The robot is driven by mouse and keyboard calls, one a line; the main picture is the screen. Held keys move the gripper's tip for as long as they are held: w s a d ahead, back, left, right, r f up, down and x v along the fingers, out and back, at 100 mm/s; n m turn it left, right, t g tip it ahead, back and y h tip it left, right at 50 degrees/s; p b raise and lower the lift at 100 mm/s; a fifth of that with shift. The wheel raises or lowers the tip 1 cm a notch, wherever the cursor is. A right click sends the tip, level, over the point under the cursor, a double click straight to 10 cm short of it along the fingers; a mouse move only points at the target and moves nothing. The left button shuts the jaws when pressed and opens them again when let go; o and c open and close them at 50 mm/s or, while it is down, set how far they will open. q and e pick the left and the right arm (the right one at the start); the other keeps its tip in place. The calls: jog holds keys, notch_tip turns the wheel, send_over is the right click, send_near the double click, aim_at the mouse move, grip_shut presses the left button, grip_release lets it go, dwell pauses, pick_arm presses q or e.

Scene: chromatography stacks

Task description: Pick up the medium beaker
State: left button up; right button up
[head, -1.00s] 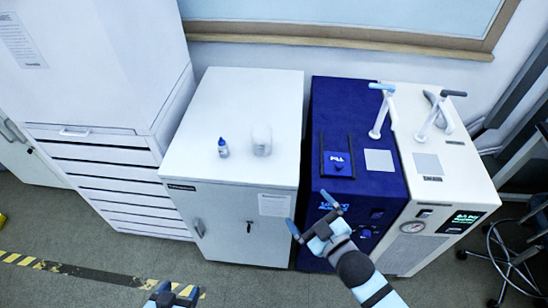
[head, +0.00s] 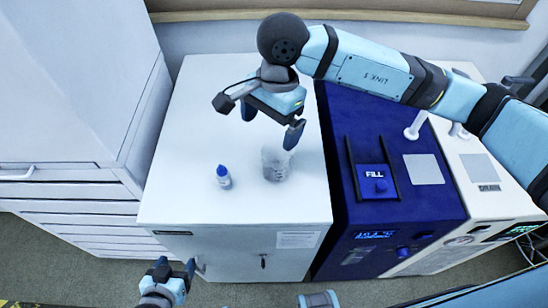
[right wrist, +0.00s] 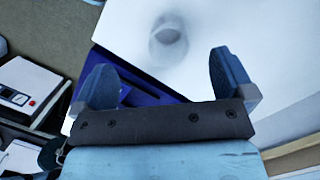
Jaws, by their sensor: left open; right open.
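The medium beaker (head: 276,165) is a clear glass vessel standing upright on the top of the white cabinet (head: 200,120). In the right wrist view the beaker (right wrist: 168,42) shows beyond the fingers, near the top centre. My right gripper (head: 270,122) is open and empty, above the cabinet top and just beyond the beaker in the head view. Its two fingers (right wrist: 165,78) are spread apart and do not touch the beaker. My left gripper (head: 175,267) is open and empty, low in front of the cabinet.
A blue unit marked FILL (head: 335,150) and a white unit (head: 485,165) stand to the right. A tall white drawer cabinet (head: 70,100) is at the left. The cabinet's top is otherwise clear.

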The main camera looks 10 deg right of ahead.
jog(key=w+d+t+h, duration=0.1)
jog(key=w+d+h, duration=0.1)
jog(key=w, duration=0.1)
send_near(276, 154)
jog(key=s, duration=0.3)
jog(key=f, duration=0.1)
jog(key=f+p, duration=0.1)
jog(key=f, duration=0.2)
jog(key=shift+s+a+f, duration=0.15)
jog(key=shift+s+a, duration=0.05)
jog(key=shift+s, duration=0.05)
jog(key=shift+f+p, duration=0.3)
jog(key=shift+f, duration=0.3)
pick_arm(q)
jog(key=shift+w+a+r, duration=0.2)
jog(key=shift+w+r, duration=0.2)
jog(key=shift+r, duration=0.1)
pick_arm(e)
jog(key=c, duration=1)
